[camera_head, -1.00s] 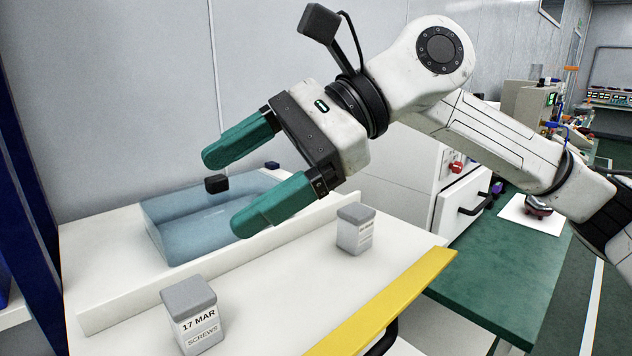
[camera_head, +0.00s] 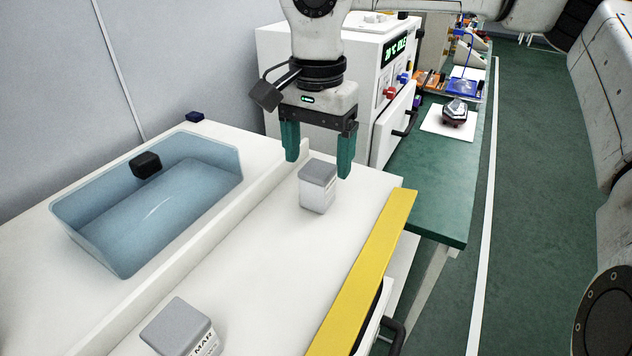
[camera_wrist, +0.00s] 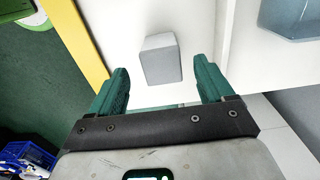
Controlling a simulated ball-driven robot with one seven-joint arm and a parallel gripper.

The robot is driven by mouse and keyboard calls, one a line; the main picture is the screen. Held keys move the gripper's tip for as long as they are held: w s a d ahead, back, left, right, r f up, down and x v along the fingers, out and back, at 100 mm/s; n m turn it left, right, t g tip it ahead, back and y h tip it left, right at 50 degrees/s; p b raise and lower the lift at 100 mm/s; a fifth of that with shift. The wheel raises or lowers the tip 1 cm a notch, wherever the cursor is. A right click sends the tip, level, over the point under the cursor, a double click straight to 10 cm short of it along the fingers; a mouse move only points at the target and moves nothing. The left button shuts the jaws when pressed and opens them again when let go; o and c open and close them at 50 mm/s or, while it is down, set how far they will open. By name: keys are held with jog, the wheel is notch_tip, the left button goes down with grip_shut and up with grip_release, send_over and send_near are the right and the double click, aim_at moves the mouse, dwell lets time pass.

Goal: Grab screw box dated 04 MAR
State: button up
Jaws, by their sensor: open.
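A small white screw box with a grey lid (camera_head: 318,187) stands upright on the white counter, near the yellow edge strip; its label is too small to read. In the wrist view the same box (camera_wrist: 161,59) lies between and just beyond the fingertips. A second grey-lidded box (camera_head: 182,330) stands at the bottom left of the head view, its label partly cut off, showing "MAR". My gripper (camera_head: 318,167) points down with green fingers apart, just behind the farther box. It is open and empty, and I see no clear contact with the box.
A yellow strip (camera_head: 362,275) edges the counter. A white machine (camera_head: 385,75) stands behind my gripper. The counter between the boxes is clear.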

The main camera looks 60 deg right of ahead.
aim_at(318, 168)
jog(key=shift+w+d+f+p, duration=0.1)
jog(key=shift+f+p, duration=0.1)
jog(key=shift+f, duration=0.7)
jog(key=shift+s+d+f+p, duration=0.1)
jog(key=shift+f+p, duration=0.1)
jog(key=shift+f, duration=0.65)
jog(key=shift+w+d+f+p, duration=0.1)
jog(key=shift+f+p, duration=0.1)
jog(key=shift+f, duration=0.7)
jog(key=c, duration=1.1)
jog(key=shift+r, duration=0.2)
